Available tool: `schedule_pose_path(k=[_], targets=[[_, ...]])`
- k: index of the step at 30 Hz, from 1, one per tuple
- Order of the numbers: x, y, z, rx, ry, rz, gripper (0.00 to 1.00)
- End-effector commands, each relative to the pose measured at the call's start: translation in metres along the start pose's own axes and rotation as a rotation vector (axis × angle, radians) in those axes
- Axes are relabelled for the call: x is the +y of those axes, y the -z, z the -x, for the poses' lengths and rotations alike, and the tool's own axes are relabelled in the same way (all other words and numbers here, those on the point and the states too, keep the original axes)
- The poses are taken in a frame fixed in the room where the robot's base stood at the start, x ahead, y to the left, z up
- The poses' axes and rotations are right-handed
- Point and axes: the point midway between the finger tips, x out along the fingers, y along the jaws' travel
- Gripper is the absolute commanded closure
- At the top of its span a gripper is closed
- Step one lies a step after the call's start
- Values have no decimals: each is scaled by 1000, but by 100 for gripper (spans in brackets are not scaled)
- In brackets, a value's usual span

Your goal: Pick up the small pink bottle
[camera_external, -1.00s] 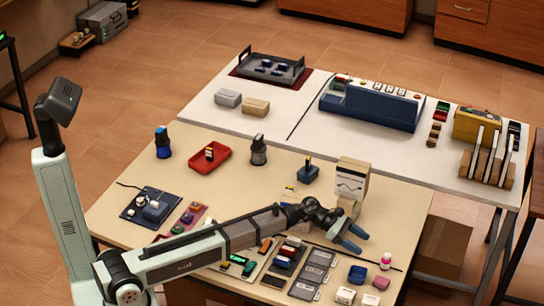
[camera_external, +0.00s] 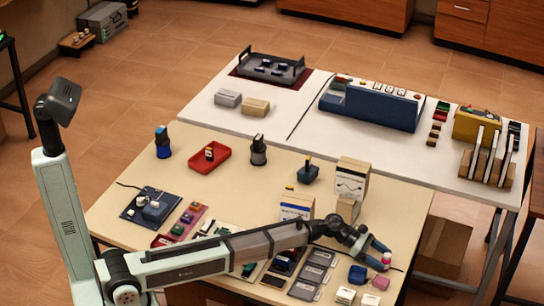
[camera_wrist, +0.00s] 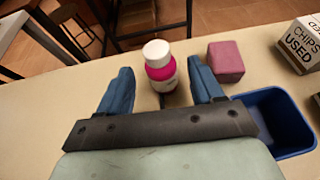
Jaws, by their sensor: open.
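The small pink bottle (camera_wrist: 160,70) has a white cap and a white label and stands upright on the tan table (camera_wrist: 42,110). In the wrist view it is between the two blue fingers of my gripper (camera_wrist: 160,90), with a gap visible on each side. My gripper is open. In the external view my gripper (camera_external: 378,258) is low at the table's right front edge, and the bottle (camera_external: 386,259) shows at its fingertips, partly covered by a finger.
A pink block (camera_wrist: 226,61) stands just right of the bottle, close to the right finger. A blue bin (camera_wrist: 284,120) and a white box marked CHIPS USED (camera_wrist: 299,42) are farther right. The table edge lies just beyond the bottle. Left of the gripper the table is clear.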

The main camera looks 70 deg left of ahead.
Motion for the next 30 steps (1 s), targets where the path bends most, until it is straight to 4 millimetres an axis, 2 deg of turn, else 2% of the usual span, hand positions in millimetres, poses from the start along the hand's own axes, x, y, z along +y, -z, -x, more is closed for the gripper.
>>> schedule_pose_path(k=[9,17,30], targets=[[-1,-2,-41,0,1,0,34],[-2,-2,-44,0,0,0,34],[-2,-2,-44,0,0,0,74]])
